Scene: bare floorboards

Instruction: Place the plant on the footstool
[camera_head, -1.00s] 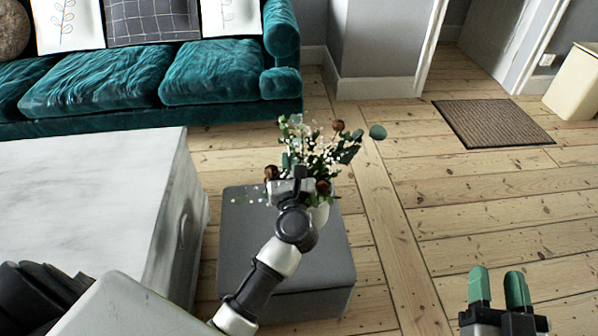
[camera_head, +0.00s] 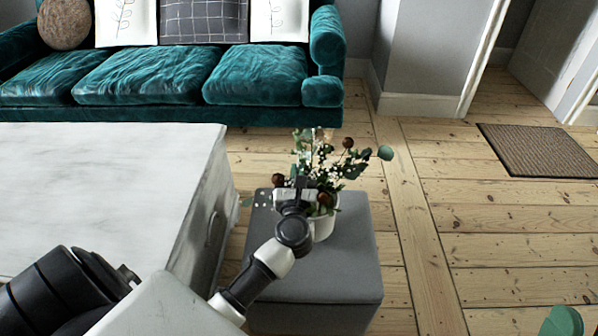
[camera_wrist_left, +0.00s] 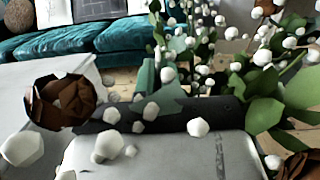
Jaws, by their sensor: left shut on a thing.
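The plant (camera_head: 345,165) has green leaves, small white blossoms and brown heads in a white pot (camera_head: 323,229). The pot appears upright over the top of the grey footstool (camera_head: 350,270); whether its base touches is unclear. My left gripper (camera_head: 297,184) is shut on the plant, its fingers largely hidden among the stems. In the left wrist view, leaves and white blossoms (camera_wrist_left: 198,127) crowd around the gripper.
A white chest or table (camera_head: 100,190) stands left of the footstool, close to my left arm. A teal sofa (camera_head: 150,80) is at the back, with cushions. A brown doormat (camera_head: 538,150) lies at the right. The floorboards right of the footstool are clear.

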